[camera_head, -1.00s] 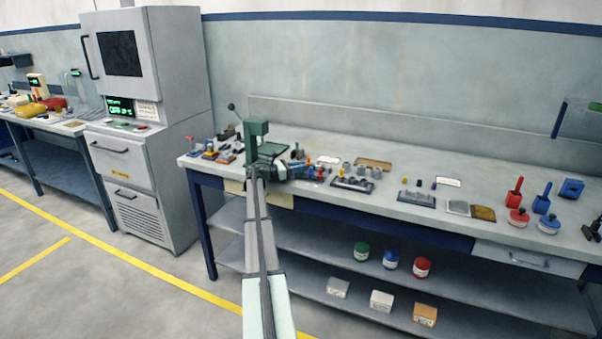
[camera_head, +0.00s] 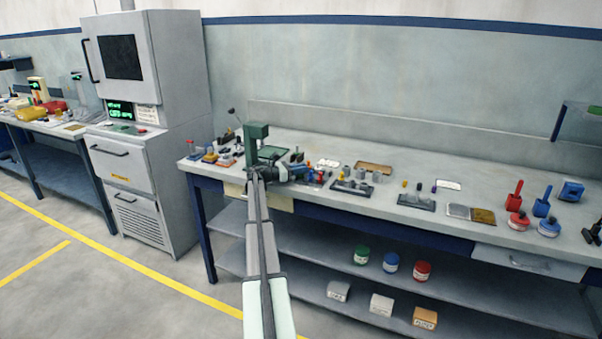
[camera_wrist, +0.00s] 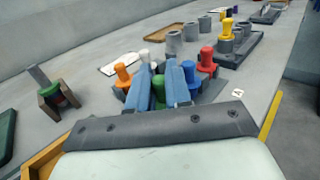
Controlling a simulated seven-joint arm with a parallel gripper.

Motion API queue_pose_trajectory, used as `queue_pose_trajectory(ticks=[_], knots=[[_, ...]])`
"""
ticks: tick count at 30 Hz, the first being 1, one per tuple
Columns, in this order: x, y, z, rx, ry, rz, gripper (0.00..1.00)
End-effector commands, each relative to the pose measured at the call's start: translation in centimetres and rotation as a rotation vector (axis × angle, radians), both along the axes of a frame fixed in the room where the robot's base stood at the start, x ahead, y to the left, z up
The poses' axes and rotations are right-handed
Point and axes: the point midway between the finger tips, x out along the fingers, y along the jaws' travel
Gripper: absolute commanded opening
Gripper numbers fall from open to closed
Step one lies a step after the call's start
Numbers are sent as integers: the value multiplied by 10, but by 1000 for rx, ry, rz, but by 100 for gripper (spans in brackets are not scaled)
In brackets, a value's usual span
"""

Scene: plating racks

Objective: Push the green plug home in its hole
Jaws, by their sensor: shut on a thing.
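The green plug (camera_wrist: 158,90) is between the blue fingers of my gripper (camera_wrist: 159,68) in the wrist view, and the gripper is shut on it. In the head view my gripper (camera_head: 296,173) is small and mostly hidden by my arm.
A grey rack with a yellow peg (camera_wrist: 226,28) stands beyond, with grey cylinders (camera_wrist: 174,43) and a wooden tray (camera_wrist: 163,31) behind. A brown stand with a green piece (camera_wrist: 60,97) is at the left. A green press (camera_head: 256,140) stands close to my arm in the head view.

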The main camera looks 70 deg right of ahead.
Motion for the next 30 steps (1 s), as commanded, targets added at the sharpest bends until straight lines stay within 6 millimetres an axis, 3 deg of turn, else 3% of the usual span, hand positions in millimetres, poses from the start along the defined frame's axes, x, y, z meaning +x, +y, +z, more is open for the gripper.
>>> queue_pose_trajectory(ticks=[12, 19, 23, 30], knots=[[0, 0, 69, -2, -1, 0, 0], [-9, -4, 90, -1, -1, -9, 0], [-36, -14, 94, 0, 0, -37, 0], [-125, -33, 96, -3, -1, -124, 0]])
